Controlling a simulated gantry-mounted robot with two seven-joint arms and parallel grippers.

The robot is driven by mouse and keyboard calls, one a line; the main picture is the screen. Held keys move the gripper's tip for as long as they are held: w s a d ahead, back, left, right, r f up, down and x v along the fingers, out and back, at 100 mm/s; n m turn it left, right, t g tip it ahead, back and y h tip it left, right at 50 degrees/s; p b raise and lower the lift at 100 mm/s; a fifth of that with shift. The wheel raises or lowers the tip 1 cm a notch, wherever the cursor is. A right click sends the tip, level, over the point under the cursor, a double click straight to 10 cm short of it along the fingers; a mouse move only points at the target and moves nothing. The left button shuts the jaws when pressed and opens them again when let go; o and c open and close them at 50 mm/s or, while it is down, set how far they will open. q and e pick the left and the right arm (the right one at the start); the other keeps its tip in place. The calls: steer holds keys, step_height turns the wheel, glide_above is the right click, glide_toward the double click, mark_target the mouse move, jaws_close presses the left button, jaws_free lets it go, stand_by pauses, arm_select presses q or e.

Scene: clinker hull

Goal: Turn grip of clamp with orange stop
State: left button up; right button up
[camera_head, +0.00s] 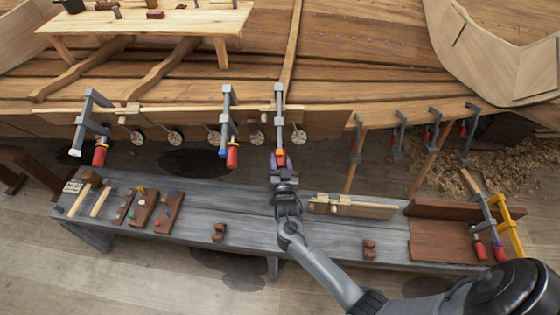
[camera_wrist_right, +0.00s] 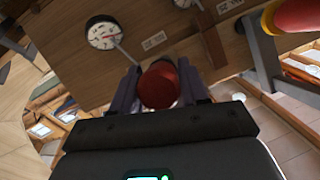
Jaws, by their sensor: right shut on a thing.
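The clamp (camera_head: 280,103) with the orange stop (camera_head: 281,153) hangs upright on the hull plank's edge, third from the left in the head view. My right gripper (camera_head: 278,163) reaches up to its lower end from below. In the right wrist view my right gripper (camera_wrist_right: 160,80) is shut on the clamp's red grip (camera_wrist_right: 160,86), with one dark finger on each side. The gripper mostly hides the grip in the head view. My left gripper is not in view.
A clamp with a blue stop (camera_head: 228,115) hangs to the left, and one with a white stop (camera_head: 89,115) farther left. Round dials (camera_head: 257,138) line the plank. A grey bench (camera_head: 190,235) with tools and blocks stands below. More clamps (camera_head: 433,125) hang at right.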

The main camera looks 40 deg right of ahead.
steer(key=m+t+y+b, duration=0.1)
steer(key=m+t+y, duration=0.1)
steer(key=m, duration=0.1)
steer(key=shift+f, duration=0.1)
steer(key=m+t+y+b, duration=0.1)
steer(key=m+t+b, duration=0.1)
steer(key=m, duration=0.2)
steer(key=shift+m+t+y+b, duration=0.4)
steer(key=shift+m+t+b, duration=0.1)
steer(key=shift+m, duration=0.1)
stand_by(0.5)
steer(key=o, duration=1)
